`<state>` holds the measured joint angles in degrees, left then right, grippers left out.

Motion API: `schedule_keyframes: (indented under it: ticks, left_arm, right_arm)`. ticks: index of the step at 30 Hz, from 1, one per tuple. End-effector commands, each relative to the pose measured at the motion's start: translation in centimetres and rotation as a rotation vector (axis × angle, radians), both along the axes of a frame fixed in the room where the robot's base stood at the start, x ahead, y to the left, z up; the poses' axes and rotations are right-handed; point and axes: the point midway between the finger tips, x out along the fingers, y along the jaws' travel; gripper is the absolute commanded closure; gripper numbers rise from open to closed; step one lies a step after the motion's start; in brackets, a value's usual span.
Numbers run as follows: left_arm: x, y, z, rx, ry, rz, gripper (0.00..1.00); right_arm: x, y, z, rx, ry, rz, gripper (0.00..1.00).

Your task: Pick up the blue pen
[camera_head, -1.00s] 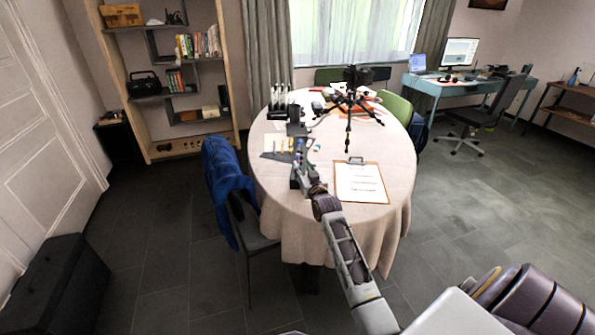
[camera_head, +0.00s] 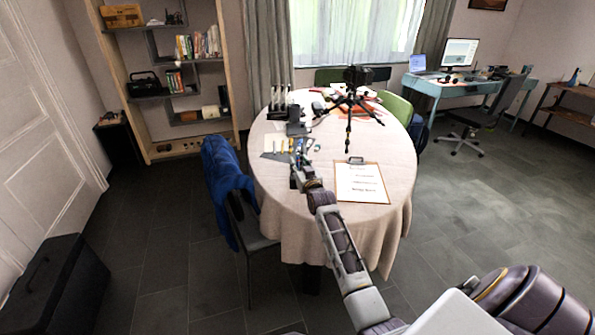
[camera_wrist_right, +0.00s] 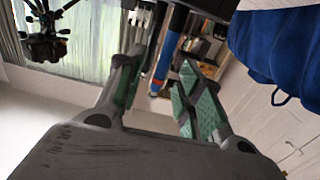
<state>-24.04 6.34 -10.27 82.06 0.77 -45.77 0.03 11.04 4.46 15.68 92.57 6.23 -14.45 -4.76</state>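In the right wrist view, which is upside down, my right gripper (camera_wrist_right: 160,82) has its two green-padded fingers spread apart. A pen with a blue barrel (camera_wrist_right: 171,48) and a red band runs down from the top edge into the space between them. No finger visibly closes on it. Darker pen-like sticks (camera_wrist_right: 150,40) are beside it. My left gripper is not seen.
A chair with a blue jacket (camera_head: 226,190) stands at the left edge.

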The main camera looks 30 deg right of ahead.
Motion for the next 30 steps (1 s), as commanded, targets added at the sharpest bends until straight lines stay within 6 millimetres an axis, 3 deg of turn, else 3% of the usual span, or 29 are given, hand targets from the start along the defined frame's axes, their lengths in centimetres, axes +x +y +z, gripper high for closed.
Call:
schedule_keyframes:
  ticks: [10, 26, 30]
  left_arm:
    - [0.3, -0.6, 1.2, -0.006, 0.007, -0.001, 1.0]
    - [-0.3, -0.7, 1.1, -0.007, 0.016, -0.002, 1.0]
    - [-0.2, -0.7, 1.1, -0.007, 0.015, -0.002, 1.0]
  right_arm:
    - [2.3, -0.5, 0.0, -0.001, -0.001, 0.0, 0.64]
    - [2.5, -0.6, 0.0, -0.001, 0.0, 0.0, 0.64]
    - [2.5, -0.6, 0.0, -0.001, 0.0, 0.0, 0.78]
